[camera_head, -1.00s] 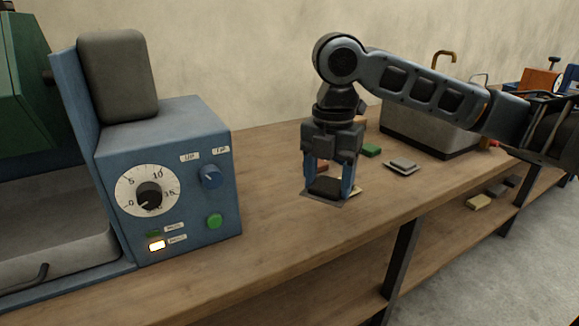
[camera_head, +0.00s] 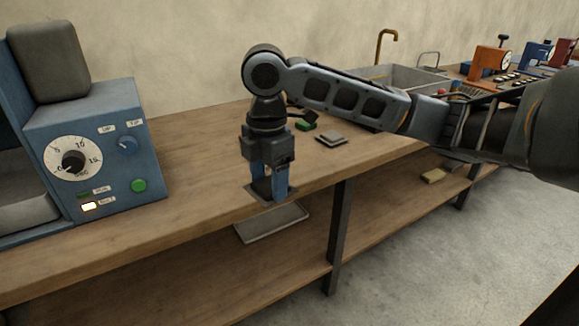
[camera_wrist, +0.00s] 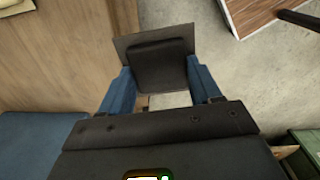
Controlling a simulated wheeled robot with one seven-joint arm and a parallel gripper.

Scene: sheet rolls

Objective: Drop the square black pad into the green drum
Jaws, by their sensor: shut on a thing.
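The square black pad (camera_wrist: 162,62) is between the blue fingers of my gripper (camera_wrist: 163,85) in the wrist view, with a flat grey-brown square edge around it. In the head view my gripper (camera_head: 270,190) points down over the front edge of the bench, shut on the pad (camera_head: 266,194), which is mostly hidden by the fingers. The green drum cannot be made out for certain. A dark green object (camera_wrist: 305,145) is cut off at the lower right of the wrist view; I cannot tell whether it is the drum.
A blue control box (camera_head: 110,185) stands on the wooden bench (camera_head: 190,215) at left. A grey tray (camera_head: 272,224) shows below the bench edge. A grey block (camera_head: 331,139) and a green block (camera_head: 305,126) lie behind my gripper. A sink (camera_head: 385,80) is at the back. Floor is open at right.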

